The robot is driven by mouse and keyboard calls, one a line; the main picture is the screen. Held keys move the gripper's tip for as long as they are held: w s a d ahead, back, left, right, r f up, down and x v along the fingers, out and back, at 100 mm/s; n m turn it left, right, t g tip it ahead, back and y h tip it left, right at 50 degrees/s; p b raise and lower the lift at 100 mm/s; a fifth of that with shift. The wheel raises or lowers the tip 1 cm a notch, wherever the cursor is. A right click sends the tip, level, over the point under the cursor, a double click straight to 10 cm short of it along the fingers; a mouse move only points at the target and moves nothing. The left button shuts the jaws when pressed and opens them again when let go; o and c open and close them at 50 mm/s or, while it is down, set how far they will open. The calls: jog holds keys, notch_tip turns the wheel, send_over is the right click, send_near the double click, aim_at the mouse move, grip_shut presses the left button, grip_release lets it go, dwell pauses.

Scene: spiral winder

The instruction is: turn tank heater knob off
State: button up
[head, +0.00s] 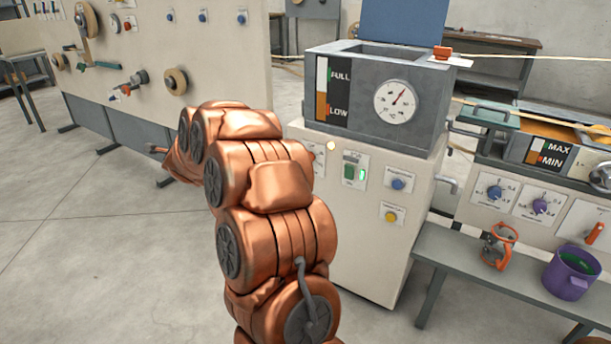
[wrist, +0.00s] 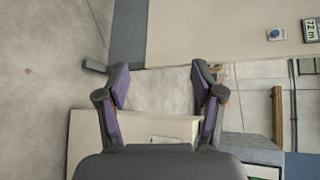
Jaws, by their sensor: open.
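In the head view, a white cabinet (head: 360,245) carries a grey tank (head: 345,128) with a round dial gauge and a FULL/LOW level strip. On its front are a blue knob (head: 398,184), a yellow knob (head: 390,216) and a green-lit switch panel (head: 355,171). Another panel left of these is partly hidden by my copper arm. The labels are too small to tell which control is the tank heater knob. In the wrist view, my gripper (wrist: 162,84) is open and empty, with floor between its fingers. It touches none of these controls.
A second machine on the right has blue and purple knobs (head: 540,207). A grey bench (head: 490,272) before it holds an orange clamp-like item (head: 498,246) and a purple bucket (head: 571,273). A panel wall (head: 150,60) stands at left. The left floor is clear.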

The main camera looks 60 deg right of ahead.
jog(key=s+d+f+m+g+h+b, duration=0.3)
jog(key=s+d+f+m, duration=0.2)
jog(key=d, duration=0.6)
jog(key=s+d+f+m+g+h+b, duration=0.3)
jog(key=s+d+f+m+g, duration=0.1)
jog(key=d, duration=0.8)
jog(key=s+d+f+m+g+h+b, duration=0.3)
jog(key=s+d+f+m, duration=0.3)
jog(key=d, duration=0.5)
jog(key=shift+s+d+m+g+h+b, duration=0.35)
jog(key=shift+s+m+g, duration=0.25)
jog(key=shift+s, duration=0.2)
jog(key=c, duration=1.1)
jog(key=shift+c, duration=0.2)
